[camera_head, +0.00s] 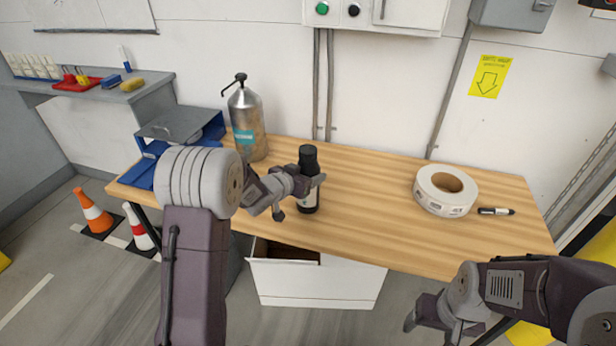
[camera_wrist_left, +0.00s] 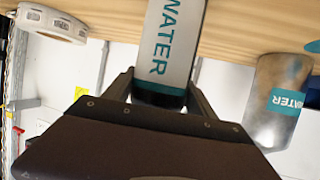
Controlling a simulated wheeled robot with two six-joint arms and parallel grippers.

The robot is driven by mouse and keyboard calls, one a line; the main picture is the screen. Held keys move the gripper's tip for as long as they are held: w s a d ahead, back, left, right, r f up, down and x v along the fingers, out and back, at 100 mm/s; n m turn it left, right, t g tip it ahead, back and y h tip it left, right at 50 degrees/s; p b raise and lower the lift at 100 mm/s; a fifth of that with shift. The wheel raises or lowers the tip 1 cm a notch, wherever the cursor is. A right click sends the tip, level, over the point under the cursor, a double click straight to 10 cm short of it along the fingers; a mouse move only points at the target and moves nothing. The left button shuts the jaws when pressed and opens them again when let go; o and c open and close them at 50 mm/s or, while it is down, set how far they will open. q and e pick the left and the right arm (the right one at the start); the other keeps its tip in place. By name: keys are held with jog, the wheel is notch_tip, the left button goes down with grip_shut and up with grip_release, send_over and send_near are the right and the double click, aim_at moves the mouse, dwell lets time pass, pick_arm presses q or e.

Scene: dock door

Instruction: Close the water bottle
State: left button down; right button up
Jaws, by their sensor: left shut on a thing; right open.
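In the left wrist view the picture is upside down, and the bottle's white side (camera_wrist_left: 172,45) reads WATER, with a black upper part between my fingers. My left gripper (camera_head: 306,184) is shut on the bottle near its black top (camera_head: 308,157). I cannot tell whether that top is a separate cap or seated fully. My right gripper (camera_head: 424,318) is open and empty, low in front of the table at the right.
A blue tray (camera_head: 141,172) is at the left end. A white tape roll (camera_head: 432,201) and black marker (camera_head: 495,211) lie right. The table between is clear.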

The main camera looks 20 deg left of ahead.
pick_arm(q)
jog(key=shift+r, duration=0.2)
jog(key=shift+f, duration=0.15)
jog(key=shift+c, duration=1.5)
grip_release()
jog(key=shift+f, duration=0.1)
jog(key=shift+r, duration=0.25)
jog(key=p+v, duration=0.2)
jog(key=v, duration=1)
